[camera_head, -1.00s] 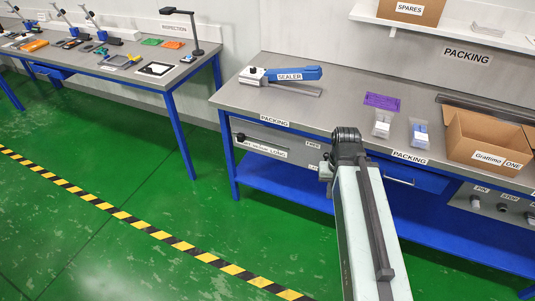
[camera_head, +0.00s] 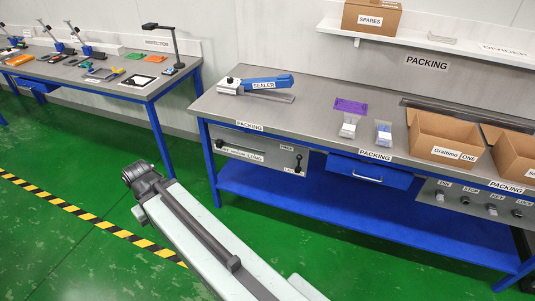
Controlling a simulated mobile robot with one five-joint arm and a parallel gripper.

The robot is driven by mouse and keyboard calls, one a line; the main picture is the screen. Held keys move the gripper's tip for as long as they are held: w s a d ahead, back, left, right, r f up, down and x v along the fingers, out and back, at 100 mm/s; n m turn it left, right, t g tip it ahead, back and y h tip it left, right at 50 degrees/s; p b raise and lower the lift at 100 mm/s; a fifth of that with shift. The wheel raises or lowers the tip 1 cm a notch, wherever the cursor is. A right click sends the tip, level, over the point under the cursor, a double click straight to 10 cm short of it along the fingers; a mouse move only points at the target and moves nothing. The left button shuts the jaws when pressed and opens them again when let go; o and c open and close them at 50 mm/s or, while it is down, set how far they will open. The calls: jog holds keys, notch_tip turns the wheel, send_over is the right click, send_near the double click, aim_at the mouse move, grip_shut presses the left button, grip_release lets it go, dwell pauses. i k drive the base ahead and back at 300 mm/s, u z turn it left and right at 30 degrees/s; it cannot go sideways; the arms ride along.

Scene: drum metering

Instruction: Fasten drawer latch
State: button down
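A grey panel (camera_head: 255,153) hangs under the left part of the packing bench. At its right end is a small dark latch lever (camera_head: 298,164), with a FREE label above and another label, partly readable as "LAT", below. The lever's exact setting is too small to tell. To its right is a blue drawer (camera_head: 368,173) with a pale bar handle; I cannot tell whether it is fully shut. My arm reaches up from the bottom of the picture and ends at a dark joint, left of and apart from the bench. No gripper fingers are visible.
The packing bench (camera_head: 316,109) carries a blue sealer (camera_head: 265,84), a purple item (camera_head: 350,106), small packets and open cardboard boxes (camera_head: 443,140). A control panel (camera_head: 478,202) with knobs is at the right. The inspection bench (camera_head: 110,80) is at the left. Green floor (camera_head: 110,230) is clear.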

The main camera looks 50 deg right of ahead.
aim_at(299, 157)
jog(key=u, duration=0.1)
jog(key=i, duration=1)
jog(key=z, duration=0.05)
